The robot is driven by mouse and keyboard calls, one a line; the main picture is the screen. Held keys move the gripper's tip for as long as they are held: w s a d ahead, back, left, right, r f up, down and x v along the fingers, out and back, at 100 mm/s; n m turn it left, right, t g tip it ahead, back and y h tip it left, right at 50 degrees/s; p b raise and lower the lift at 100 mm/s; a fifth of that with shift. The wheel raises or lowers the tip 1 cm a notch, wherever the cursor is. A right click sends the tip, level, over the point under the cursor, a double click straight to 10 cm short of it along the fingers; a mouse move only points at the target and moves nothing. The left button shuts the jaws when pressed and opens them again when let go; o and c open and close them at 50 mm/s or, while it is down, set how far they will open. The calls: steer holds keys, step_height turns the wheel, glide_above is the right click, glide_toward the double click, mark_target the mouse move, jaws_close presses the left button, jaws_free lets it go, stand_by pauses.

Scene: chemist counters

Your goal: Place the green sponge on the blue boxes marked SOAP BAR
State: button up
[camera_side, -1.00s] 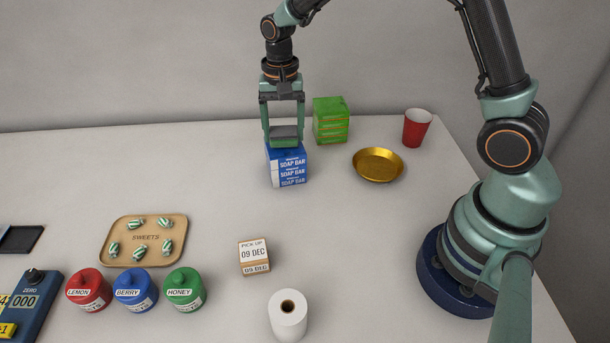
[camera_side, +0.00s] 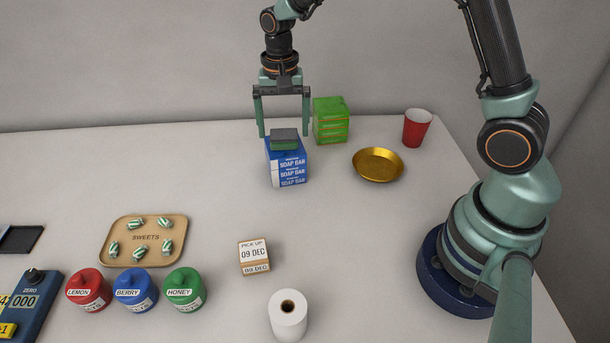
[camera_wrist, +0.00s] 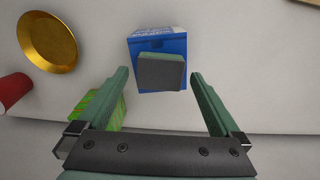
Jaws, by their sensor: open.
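The green sponge (camera_side: 284,140), with a dark grey top, lies on top of the stacked blue boxes marked SOAP BAR (camera_side: 288,170). In the wrist view the sponge (camera_wrist: 161,72) shows its dark face, resting on the blue boxes (camera_wrist: 158,45) and apart from both fingers. My gripper (camera_side: 284,134) is open and empty, with its fingers spread to either side of the sponge at about its height or just above. It also shows in the wrist view (camera_wrist: 162,82).
Green boxes (camera_side: 331,121) stand close to my gripper's right. A gold dish (camera_side: 378,165) and a red cup (camera_side: 416,128) are further right. In front are a sweets tray (camera_side: 118,240), a pick-up date block (camera_side: 254,257), a white roll (camera_side: 288,318) and lidded jars (camera_side: 136,290).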

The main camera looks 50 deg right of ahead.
mark_target(284, 134)
step_height(284, 134, up, 9)
steer(key=s+d+r+n+t, duration=0.1)
steer(key=s+r+n+t, duration=0.1)
steer(key=s+n, duration=0.2)
steer(key=s+d+r+n+t, duration=0.1)
steer(key=s+r+n+t, duration=0.2)
steer(key=s, duration=0.7)
steer(key=shift+s+n+t, duration=0.3)
steer(key=shift+n, duration=0.7)
